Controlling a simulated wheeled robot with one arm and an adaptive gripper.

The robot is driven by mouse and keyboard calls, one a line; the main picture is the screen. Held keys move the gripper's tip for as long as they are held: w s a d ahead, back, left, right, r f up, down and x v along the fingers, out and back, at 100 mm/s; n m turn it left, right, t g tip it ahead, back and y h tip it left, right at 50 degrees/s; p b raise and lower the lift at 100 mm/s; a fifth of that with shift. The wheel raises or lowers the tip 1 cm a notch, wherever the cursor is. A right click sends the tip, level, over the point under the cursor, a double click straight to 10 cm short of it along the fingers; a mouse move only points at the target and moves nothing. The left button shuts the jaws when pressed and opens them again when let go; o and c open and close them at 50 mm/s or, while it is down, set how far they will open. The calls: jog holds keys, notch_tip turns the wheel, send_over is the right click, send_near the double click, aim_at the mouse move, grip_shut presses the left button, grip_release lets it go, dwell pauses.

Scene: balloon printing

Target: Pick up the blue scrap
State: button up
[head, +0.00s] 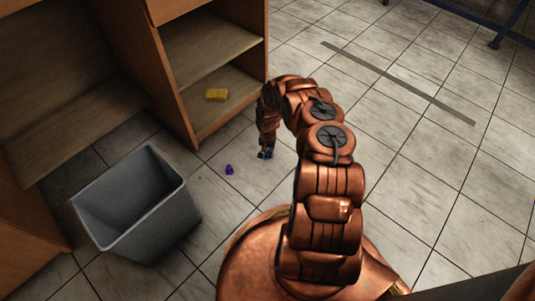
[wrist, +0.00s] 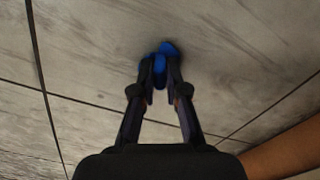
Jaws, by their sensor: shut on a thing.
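The blue scrap (wrist: 168,48) is between the fingertips of my gripper (wrist: 160,70) in the wrist view, with part of it showing past the tips. My gripper is shut on it. In the head view my gripper (head: 265,153) points down close to the tiled floor, and a small bit of blue (head: 268,155) shows at its tips. I cannot tell whether the scrap still touches the floor.
A small purple scrap (head: 229,169) lies on the floor left of my gripper. An open grey bin (head: 150,222) stands at the lower left. A wooden shelf unit (head: 172,112) holds a yellow sponge-like block (head: 216,95).

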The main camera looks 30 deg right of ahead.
jog(key=r+p, duration=0.1)
jog(key=r, duration=0.2)
jog(key=shift+s+r+p, duration=0.3)
jog(key=shift+s+p, duration=0.1)
jog(key=s+p, duration=0.1)
jog(key=s, duration=0.3)
jog(key=s+r+p, duration=0.1)
jog(key=s+p, duration=0.1)
jog(key=s, duration=0.3)
jog(key=s+p, duration=0.2)
jog(key=s, duration=0.2)
jog(key=shift+s+a+r, duration=0.15)
jog(key=shift+s+a, duration=0.15)
jog(key=shift+s, duration=0.1)
jog(key=shift+s+p, duration=0.55)
jog(key=shift+s, duration=0.15)
jog(key=shift+w, duration=0.1)
